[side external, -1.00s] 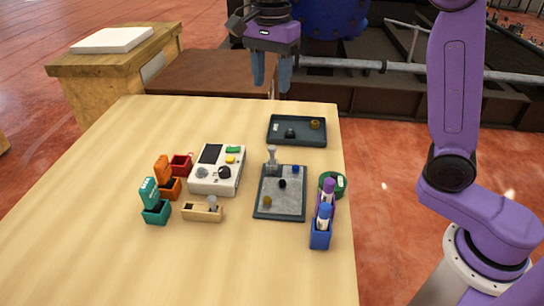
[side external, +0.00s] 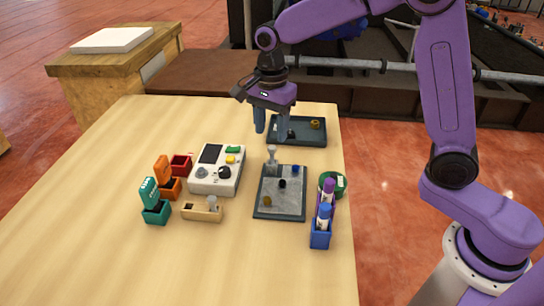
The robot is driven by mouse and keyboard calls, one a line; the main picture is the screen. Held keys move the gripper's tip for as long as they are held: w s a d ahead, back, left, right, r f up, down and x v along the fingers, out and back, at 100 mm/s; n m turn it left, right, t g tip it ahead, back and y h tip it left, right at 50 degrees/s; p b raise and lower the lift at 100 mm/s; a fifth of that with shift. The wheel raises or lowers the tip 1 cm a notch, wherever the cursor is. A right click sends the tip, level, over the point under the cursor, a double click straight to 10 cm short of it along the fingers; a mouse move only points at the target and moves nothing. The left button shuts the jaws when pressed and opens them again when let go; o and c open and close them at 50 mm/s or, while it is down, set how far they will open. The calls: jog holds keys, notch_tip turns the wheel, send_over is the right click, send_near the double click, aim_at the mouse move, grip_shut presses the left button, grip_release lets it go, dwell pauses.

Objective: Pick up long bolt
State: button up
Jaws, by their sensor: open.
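My gripper (side external: 271,132) is open and empty, with its blue-grey fingers pointing down. In the picture it is just above an upright grey bolt-like piece (side external: 272,155) at the back left of a dark-rimmed grey tray (side external: 282,205). The fingers look apart from that piece. Another grey bolt-like piece (side external: 212,202) stands in a small wooden block (side external: 195,212) at the front left. I cannot tell for certain which of them is the long bolt.
A dark tray (side external: 285,142) with small parts lies behind the gripper. A white device (side external: 217,183) and teal, orange and red boxes stand left. A green round container (side external: 338,190) and a blue marker holder (side external: 320,238) stand right. The front table (side external: 180,265) is clear.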

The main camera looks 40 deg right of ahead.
aim_at(272, 147)
jog(key=f, duration=0.5)
jog(key=shift+s, duration=0.25)
jog(key=shift+a, duration=0.1)
grip_shut()
